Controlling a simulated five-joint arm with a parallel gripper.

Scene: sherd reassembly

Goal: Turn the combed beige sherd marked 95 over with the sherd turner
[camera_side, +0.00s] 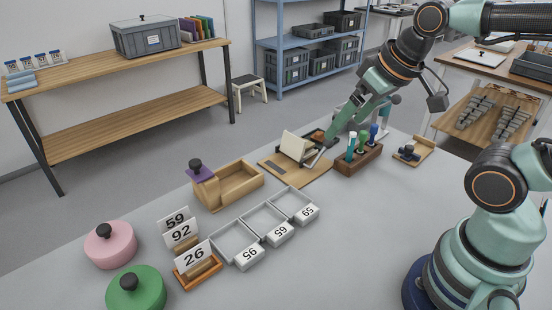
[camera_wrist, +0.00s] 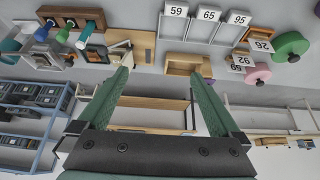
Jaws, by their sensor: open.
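The sherd turner stands on a wooden board (camera_side: 312,178), with a cream flap (camera_side: 294,146) tilted up. The board also shows in the wrist view (camera_wrist: 144,50). A small reddish-brown piece (camera_side: 318,136) shows beside the flap; I cannot tell what it is. I cannot make out the combed beige sherd or its mark 95 in either view. My gripper (camera_side: 320,152) is at the turner's right side in the side view. In the wrist view my gripper (camera_wrist: 162,74) has its fingers wide apart with nothing between them. Whether it touches the turner is unclear.
Grey trays (camera_side: 234,238) with number labels look empty. Left of the turner is a wooden box (camera_side: 238,184); right is a rack of tools (camera_side: 358,160). Number cards (camera_side: 192,254), a pink lid (camera_side: 110,246) and a green lid (camera_side: 136,292) stand at front left.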

